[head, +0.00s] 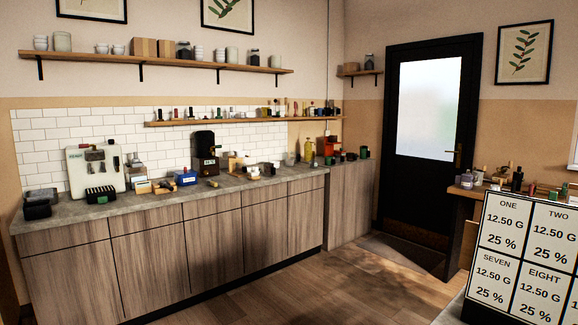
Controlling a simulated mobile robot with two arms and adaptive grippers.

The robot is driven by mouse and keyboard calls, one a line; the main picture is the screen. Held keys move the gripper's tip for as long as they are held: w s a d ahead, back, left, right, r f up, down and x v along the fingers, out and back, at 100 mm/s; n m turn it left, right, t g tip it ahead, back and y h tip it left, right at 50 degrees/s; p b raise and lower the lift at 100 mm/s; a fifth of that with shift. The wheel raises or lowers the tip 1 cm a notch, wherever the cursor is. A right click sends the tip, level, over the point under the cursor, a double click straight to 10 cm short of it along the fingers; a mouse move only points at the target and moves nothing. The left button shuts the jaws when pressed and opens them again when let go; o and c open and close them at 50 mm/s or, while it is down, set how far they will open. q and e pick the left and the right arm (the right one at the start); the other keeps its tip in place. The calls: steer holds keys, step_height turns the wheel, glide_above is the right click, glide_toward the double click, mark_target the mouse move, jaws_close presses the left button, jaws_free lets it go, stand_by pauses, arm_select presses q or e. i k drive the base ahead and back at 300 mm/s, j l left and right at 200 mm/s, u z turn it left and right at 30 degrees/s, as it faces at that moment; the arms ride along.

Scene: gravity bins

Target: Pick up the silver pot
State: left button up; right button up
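I cannot make out a silver pot for certain in the head view. The long counter (140,208) along the back wall holds many small items, too small at this distance to tell one by one. A pale, clear or greyish vessel (288,159) stands toward the counter's right end; I cannot tell whether it is metal. Neither of my grippers is in view.
A white machine (97,167) and a black machine (204,150) stand on the counter. Shelves (160,61) hang above. A dark door (430,125) is at the back right. A sign panel (505,258) blocks the lower right. Wooden floor (330,280) is clear ahead.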

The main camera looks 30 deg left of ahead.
mark_target(270, 170)
steer(key=i+j+u, duration=0.8)
steer(key=u, duration=0.15)
steer(key=i+j+u, duration=0.15)
steer(key=i+u, duration=0.3)
steer(key=i+z, duration=0.25)
steer(key=i, duration=0.2)
steer(key=i+j+z, duration=0.25)
steer(key=i, duration=0.2)
steer(key=i+l+z, duration=0.25)
steer(key=i+z, duration=0.2)
steer(key=i+l+z, duration=0.1)
steer(key=i+z, duration=0.3)
steer(key=i+j+z, duration=0.1)
steer(key=i+z, duration=0.35)
